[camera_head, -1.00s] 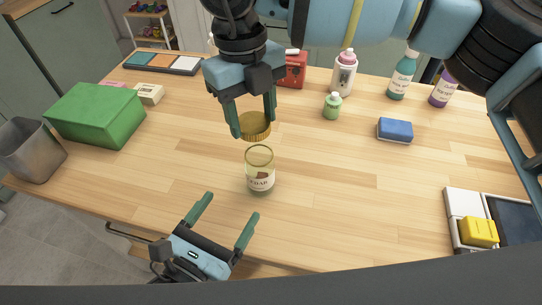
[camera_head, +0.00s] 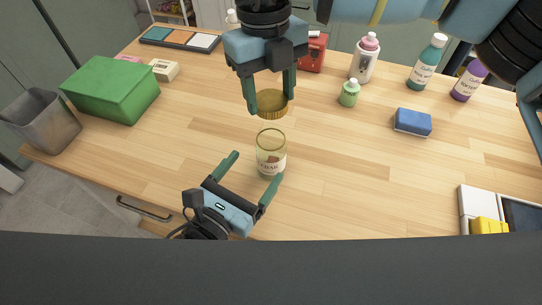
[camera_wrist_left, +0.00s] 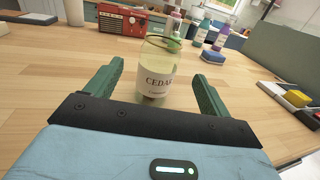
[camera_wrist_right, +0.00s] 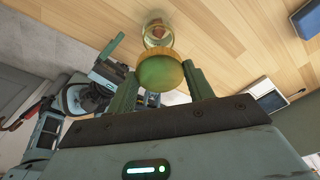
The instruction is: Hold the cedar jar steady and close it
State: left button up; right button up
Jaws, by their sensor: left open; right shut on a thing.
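The cedar jar (camera_head: 271,152) is clear glass with a label and stands upright and open on the wooden table. It also shows in the left wrist view (camera_wrist_left: 157,72), just beyond and between my left fingertips. My left gripper (camera_head: 256,166) is open in front of the jar, fingers pointing at it. My right gripper (camera_head: 270,98) is shut on the round golden-brown lid (camera_head: 272,104) and holds it above and apart from the jar. In the right wrist view the lid (camera_wrist_right: 160,70) is between the fingers, with the jar (camera_wrist_right: 157,32) beyond it.
A green box (camera_head: 111,90) and a grey bin (camera_head: 45,122) are at the left. A small green bottle (camera_head: 349,94), a pink-capped bottle (camera_head: 365,58) and a blue sponge (camera_head: 412,122) are at the right. The table around the jar is clear.

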pick_arm(q)
jog(key=x, duration=0.8)
jog(key=c, duration=1.5)
pick_arm(e)
send_over(270, 124)
jog(key=s, duration=0.2)
jog(key=shift+f, duration=2.5)
jog(key=shift+f, duration=0.1)
jog(key=shift+f, duration=0.8)
jog(key=shift+f, duration=0.6)
